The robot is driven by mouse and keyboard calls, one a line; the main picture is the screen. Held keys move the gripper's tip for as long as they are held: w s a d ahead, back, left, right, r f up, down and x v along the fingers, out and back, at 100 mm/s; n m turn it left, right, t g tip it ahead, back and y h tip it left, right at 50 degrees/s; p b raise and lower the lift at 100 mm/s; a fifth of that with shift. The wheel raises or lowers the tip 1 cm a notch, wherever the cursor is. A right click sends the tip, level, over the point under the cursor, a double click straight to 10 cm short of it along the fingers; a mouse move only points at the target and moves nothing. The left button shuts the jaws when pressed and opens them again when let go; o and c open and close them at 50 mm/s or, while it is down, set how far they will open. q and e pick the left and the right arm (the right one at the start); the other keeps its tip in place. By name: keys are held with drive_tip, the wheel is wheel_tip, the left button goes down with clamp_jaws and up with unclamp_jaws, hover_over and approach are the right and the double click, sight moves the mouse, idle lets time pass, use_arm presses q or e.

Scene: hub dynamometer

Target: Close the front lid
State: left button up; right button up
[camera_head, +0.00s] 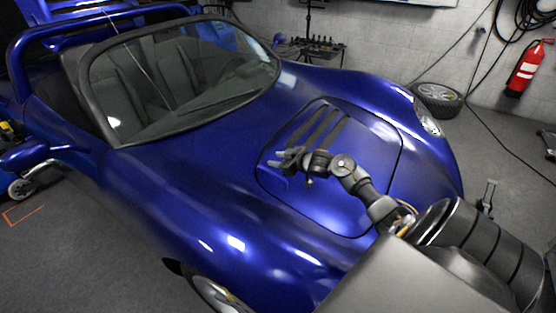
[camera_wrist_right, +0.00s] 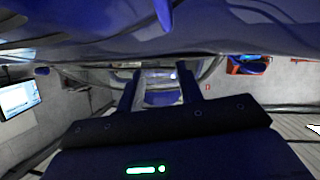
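The front lid (camera_head: 330,205) is a blue panel with dark slotted vents on the nose of the blue car (camera_head: 200,170). It lies down in its opening with a dark seam around it. I cannot tell whether it sits fully flush. My right gripper (camera_head: 281,160) is over the lid's left part, near its windshield-side edge, and hides some of the panel. I cannot tell whether it touches. In the right wrist view, the right gripper's fingers (camera_wrist_right: 160,82) stand apart with nothing clearly between them. Blue bodywork (camera_wrist_right: 220,30) fills the top of that view. My left gripper is not in view.
The windshield (camera_head: 180,80) stands behind the lid. A loose wheel (camera_head: 438,95) and a red fire extinguisher (camera_head: 525,68) are by the back wall. A tool stand (camera_head: 310,45) is behind the car.

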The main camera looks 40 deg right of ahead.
drive_tip(key=shift+s, duration=0.1)
drive_tip(key=shift+s+d+r, duration=0.1)
drive_tip(key=shift+s, duration=0.2)
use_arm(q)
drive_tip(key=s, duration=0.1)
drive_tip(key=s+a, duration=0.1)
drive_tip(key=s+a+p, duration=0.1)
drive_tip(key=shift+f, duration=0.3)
use_arm(e)
drive_tip(key=v, duration=1)
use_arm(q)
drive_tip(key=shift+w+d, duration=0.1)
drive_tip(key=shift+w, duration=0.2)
